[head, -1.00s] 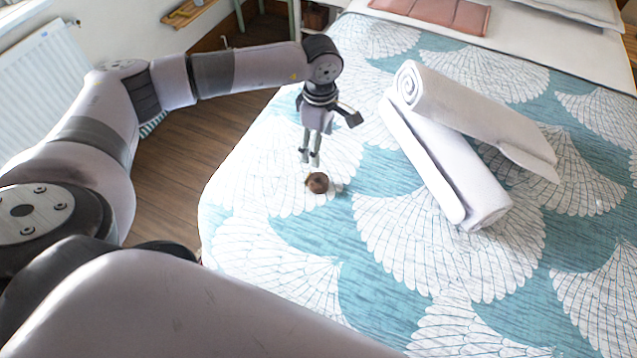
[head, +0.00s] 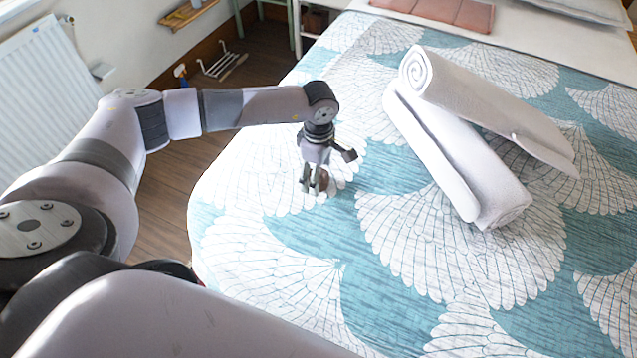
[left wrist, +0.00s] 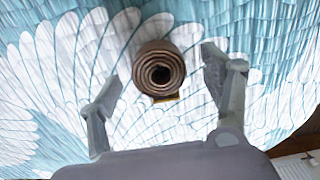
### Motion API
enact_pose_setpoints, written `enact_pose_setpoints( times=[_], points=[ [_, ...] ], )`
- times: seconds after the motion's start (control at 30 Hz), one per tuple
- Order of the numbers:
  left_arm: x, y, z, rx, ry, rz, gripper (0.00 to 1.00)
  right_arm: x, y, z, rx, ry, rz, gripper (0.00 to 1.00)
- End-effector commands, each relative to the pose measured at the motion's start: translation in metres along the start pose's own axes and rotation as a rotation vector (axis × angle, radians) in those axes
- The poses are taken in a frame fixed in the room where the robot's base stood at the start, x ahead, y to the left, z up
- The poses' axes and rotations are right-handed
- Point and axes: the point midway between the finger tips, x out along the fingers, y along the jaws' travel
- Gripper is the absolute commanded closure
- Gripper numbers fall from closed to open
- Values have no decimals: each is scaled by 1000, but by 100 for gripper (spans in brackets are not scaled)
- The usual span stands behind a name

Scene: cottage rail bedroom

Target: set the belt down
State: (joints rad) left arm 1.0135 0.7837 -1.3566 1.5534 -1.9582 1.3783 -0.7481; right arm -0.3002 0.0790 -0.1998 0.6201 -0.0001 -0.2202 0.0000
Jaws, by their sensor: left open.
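The belt (head: 325,178) is a small brown coil on the patterned bedspread, partly hidden by my left gripper in the head view. My left gripper (head: 312,187) points down over it with its fingers spread. In the left wrist view, the rolled belt (left wrist: 171,66) shows end-on as a spiral, with a small brass-coloured piece at its lower edge. The open fingers of my left gripper (left wrist: 161,72) stand on either side of it, with a visible gap at both sides. My right gripper is not in view.
The bed (head: 290,240) has a blue and white fan-pattern cover. Two rolled white towels (head: 470,140) lie stacked to the right of the belt. A folded pinkish-brown cloth (head: 440,12) lies at the back. The cover in front of the belt is clear. A radiator (head: 45,90) stands at left.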

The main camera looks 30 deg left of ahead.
Motion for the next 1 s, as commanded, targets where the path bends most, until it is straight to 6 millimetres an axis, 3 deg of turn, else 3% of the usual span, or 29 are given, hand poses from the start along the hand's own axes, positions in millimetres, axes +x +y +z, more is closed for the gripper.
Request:
enact_pose_setpoints(
  times=[0.07, 0.3, 1.0],
  points=[
    [13, 0, 0, 1, 0, -1, 28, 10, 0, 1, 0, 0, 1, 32],
    [12, 0, 0, 1, 0, 0, 28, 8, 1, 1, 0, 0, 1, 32],
    [12, 0, 0, 1, 0, 0, 74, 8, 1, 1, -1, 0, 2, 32]
  ],
)
